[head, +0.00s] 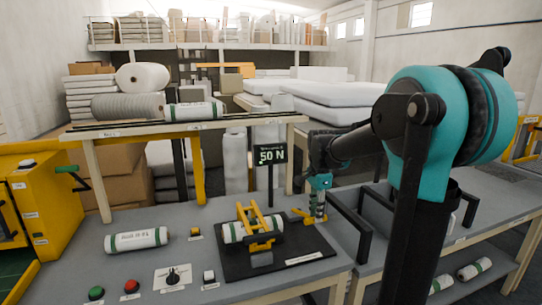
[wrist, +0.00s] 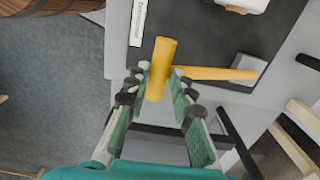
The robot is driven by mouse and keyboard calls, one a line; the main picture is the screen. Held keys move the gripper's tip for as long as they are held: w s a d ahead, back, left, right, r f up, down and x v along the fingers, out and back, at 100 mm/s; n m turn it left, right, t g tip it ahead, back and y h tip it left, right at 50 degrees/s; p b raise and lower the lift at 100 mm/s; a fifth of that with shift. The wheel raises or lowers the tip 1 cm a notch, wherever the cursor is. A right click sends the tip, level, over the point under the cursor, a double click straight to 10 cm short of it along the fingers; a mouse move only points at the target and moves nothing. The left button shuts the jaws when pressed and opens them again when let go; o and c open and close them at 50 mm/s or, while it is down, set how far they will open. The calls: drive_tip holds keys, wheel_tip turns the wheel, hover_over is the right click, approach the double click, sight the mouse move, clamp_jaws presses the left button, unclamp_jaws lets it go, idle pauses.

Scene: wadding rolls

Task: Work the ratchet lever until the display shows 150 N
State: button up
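A white roll with green bands (head: 233,232) lies under the yellow fixture.
Another banded roll (head: 136,240) lies on the grey bench at the left. A green button (head: 96,293), a red button (head: 131,286) and a black knob (head: 172,277) are near the front edge. A dark rail (head: 350,226) stands right of the board. A raised shelf (head: 215,125) spans the back.

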drive_tip(key=shift+w+a+r, duration=0.1)
drive_tip(key=shift+w+r, duration=0.25)
drive_tip(key=shift+r, duration=0.8)
drive_tip(key=shift+w+a+r, duration=0.15)
drive_tip(key=shift+w+r, duration=0.15)
drive_tip(key=shift+r, duration=0.85)
drive_tip(key=shift+w+a+r, duration=0.1)
drive_tip(key=shift+w+r, duration=0.25)
drive_tip(key=shift+r, duration=0.8)
drive_tip(key=shift+f, duration=0.1)
drive_tip(key=shift+f, duration=1.5)
drive_tip(key=shift+s+d+f, duration=0.15)
drive_tip(key=shift+s+f, duration=0.35)
drive_tip(key=shift+f, duration=0.7)
drive_tip(key=shift+s+d+f, duration=0.2)
drive_tip(key=shift+s+f, duration=0.35)
drive_tip(key=shift+f, duration=0.65)
drive_tip(key=shift+s+d+f, duration=0.15)
drive_tip(key=shift+s+f, duration=0.35)
drive_tip(key=shift+f, duration=0.7)
drive_tip(key=shift+r, duration=0.15)
drive_tip(key=shift+w+a+r, duration=0.15)
drive_tip(key=shift+w+r, duration=0.35)
drive_tip(key=shift+r, duration=1.2)
drive_tip(key=shift+w+a+r, duration=0.2)
drive_tip(key=shift+w+r, duration=0.35)
drive_tip(key=shift+r, duration=1.1)
drive_tip(key=shift+w+a+r, duration=0.15)
drive_tip(key=shift+w+r, duration=0.35)
drive_tip(key=shift+r, duration=1.2)
